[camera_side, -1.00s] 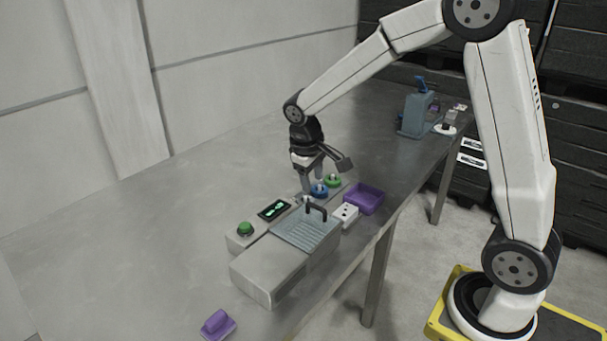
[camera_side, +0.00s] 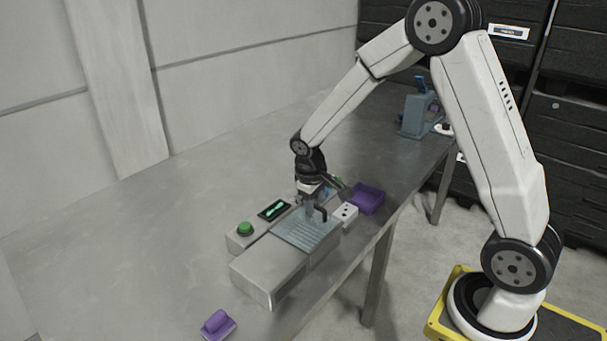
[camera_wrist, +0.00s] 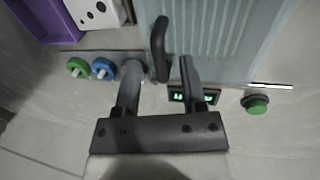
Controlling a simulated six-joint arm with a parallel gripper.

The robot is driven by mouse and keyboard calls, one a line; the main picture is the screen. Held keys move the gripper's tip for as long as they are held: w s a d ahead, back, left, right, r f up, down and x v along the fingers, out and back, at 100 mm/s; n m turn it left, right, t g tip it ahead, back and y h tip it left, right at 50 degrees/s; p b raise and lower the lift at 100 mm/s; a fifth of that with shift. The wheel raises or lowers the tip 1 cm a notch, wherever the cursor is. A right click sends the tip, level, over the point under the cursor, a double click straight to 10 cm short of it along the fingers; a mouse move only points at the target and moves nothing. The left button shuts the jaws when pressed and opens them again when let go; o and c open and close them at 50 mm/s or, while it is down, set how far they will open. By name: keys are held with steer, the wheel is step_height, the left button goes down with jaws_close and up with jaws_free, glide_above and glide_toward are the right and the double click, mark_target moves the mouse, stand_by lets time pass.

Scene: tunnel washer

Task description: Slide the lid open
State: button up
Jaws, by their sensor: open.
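The lid (camera_side: 304,236) is a translucent blue-grey ribbed panel on the grey washer (camera_side: 265,272). It covers the washer's right part and also shows in the wrist view (camera_wrist: 230,35). Its black handle (camera_wrist: 159,40) stands at the lid's edge, partly hidden by my gripper in the side view. My gripper (camera_wrist: 158,66) is open above this end of the lid. In the wrist view the handle appears between its two fingers, with a gap on each side. I cannot tell whether the fingertips are level with the handle.
A green button (camera_side: 245,229) and a lit display (camera_side: 274,209) are along the washer's back. A blue knob (camera_wrist: 103,68) and green knob (camera_wrist: 78,67), a white socket block (camera_side: 345,213) and a purple tray (camera_side: 367,199) are close by. A purple block (camera_side: 217,324) lies at the front.

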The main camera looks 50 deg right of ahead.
jaws_close()
stand_by(1.4)
